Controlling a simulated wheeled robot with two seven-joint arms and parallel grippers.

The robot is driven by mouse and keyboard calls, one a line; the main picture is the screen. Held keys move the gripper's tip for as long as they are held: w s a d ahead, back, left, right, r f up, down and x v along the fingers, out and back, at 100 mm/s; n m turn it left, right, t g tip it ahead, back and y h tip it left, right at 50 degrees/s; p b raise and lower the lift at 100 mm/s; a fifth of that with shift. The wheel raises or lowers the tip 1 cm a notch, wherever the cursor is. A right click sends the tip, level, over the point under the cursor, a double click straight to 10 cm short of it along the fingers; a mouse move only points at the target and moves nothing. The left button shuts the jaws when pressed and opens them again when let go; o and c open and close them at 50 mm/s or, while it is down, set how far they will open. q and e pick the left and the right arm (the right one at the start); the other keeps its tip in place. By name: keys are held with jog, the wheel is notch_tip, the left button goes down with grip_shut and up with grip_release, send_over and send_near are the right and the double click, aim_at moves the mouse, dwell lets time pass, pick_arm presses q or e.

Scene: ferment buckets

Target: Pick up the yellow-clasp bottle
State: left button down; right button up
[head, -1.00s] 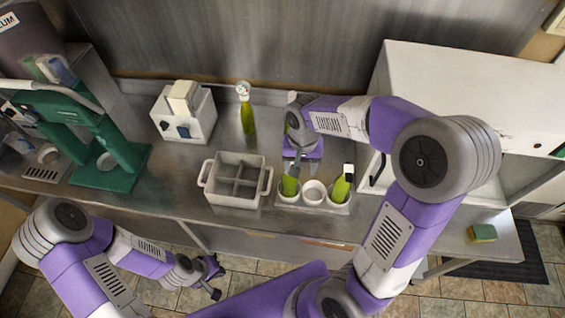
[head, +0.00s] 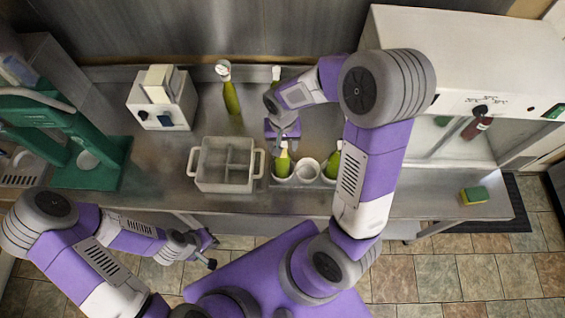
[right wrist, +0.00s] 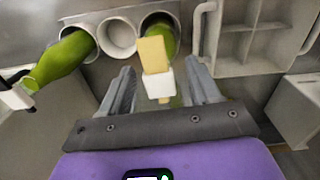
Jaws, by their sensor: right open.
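The yellow-clasp bottle (head: 283,163), green, stands in the left cup of a three-cup holder (head: 309,183) at the counter's front. In the right wrist view its yellow clasp (right wrist: 154,55) and white collar lie between my two fingers, with its green body in the cup behind. My right gripper (head: 288,133) is open just behind the bottle's top; in the wrist view its fingers (right wrist: 163,90) stand apart on either side, with gaps. My left gripper (head: 212,251) is open and empty in front of the counter.
A second green bottle (head: 333,163) leans in the holder's right cup; the middle cup (head: 307,169) is empty. A divided grey crate (head: 205,183) stands just left. More bottles (head: 232,99) stand behind. A white cabinet (head: 470,60) is at right, with a sponge (head: 474,195) near the counter's edge.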

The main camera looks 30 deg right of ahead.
grip_shut()
jog(key=shift+w, duration=0.1)
dwell(1.2)
